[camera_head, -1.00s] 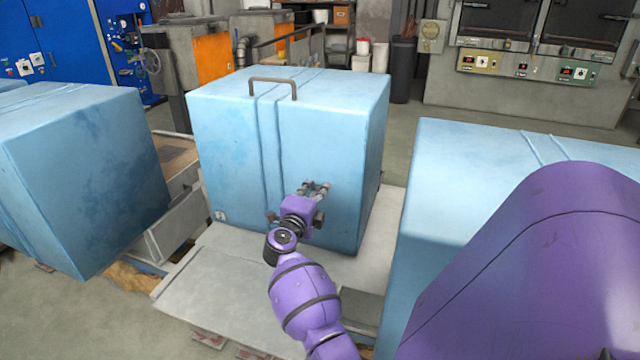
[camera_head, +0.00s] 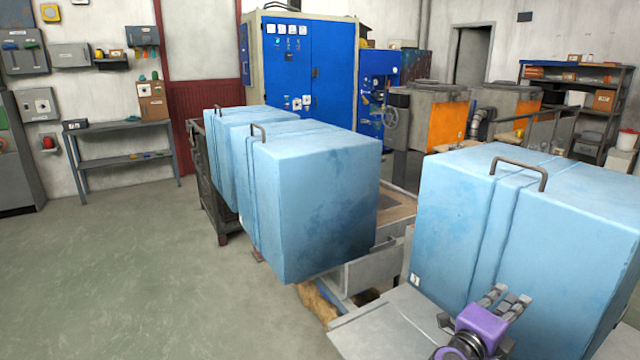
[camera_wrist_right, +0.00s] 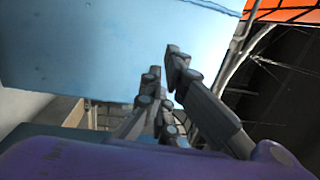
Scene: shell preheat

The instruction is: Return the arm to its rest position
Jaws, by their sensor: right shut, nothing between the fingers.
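My right gripper (camera_head: 506,299) shows at the lower right of the head view, with its purple wrist below it. Its fingers are shut and hold nothing. It is in front of the near face of a light blue box (camera_head: 560,215) with a bent grey handle on top. I cannot tell whether the fingertips touch that face. In the right wrist view the grey fingers (camera_wrist_right: 168,95) point toward a blue surface (camera_wrist_right: 100,45). My left gripper is not in view.
More blue boxes (camera_head: 320,195) stand in a row at the middle. A grey plate (camera_head: 375,330) lies below the right box. A blue cabinet (camera_head: 305,65) and orange-panelled machines (camera_head: 448,125) stand behind. Open floor (camera_head: 120,270) spreads at the left.

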